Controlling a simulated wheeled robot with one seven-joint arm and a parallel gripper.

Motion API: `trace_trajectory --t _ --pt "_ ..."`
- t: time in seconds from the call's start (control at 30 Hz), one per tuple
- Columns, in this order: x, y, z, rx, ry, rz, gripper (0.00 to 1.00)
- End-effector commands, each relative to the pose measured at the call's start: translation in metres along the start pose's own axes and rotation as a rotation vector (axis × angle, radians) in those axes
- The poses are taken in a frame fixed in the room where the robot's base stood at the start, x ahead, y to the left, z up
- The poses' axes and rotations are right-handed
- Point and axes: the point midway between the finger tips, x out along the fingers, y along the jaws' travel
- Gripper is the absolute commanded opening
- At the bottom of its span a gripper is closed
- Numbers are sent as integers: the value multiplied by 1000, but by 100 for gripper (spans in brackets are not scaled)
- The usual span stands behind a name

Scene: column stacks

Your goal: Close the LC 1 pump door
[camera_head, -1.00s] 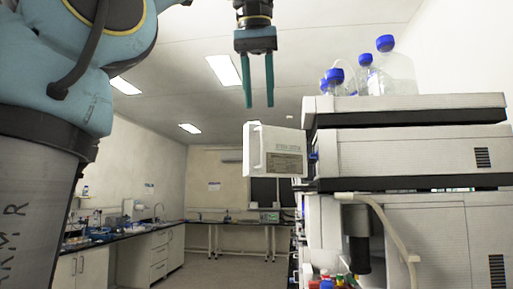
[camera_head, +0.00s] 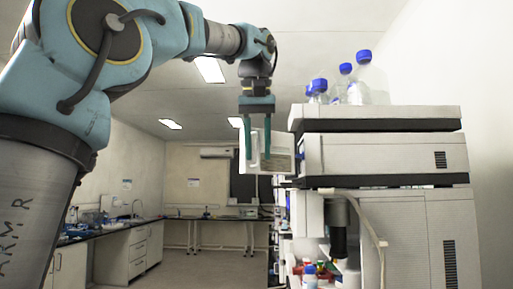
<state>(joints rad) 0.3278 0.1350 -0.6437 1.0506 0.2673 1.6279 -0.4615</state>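The pump door (camera_head: 279,154) is a white panel with a dark label and a pale handle at its left edge. It stands swung open, out to the left from the upper module of the LC stack (camera_head: 375,155). My gripper (camera_head: 257,158) points down with its two green fingers apart and nothing between them that I can make out. The fingers overlap the door's left part in the picture and hide some of it. I cannot tell whether they touch the door.
Bottles with blue caps (camera_head: 345,85) stand on top of the stack. A pale tube (camera_head: 372,225) hangs down its front, and small bottles (camera_head: 310,272) sit low in it. A bench (camera_head: 110,235) runs along the left wall. Open floor lies between.

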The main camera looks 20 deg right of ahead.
Motion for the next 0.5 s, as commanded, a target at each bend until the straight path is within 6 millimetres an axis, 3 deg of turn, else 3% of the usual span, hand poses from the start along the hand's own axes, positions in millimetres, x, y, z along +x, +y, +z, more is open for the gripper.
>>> trace_trajectory --t 0.07,0.4,0.5 --pt "0 0 0 0 0 0 39" --pt "0 0 0 0 0 0 1" --pt "0 0 0 0 -1 0 0"
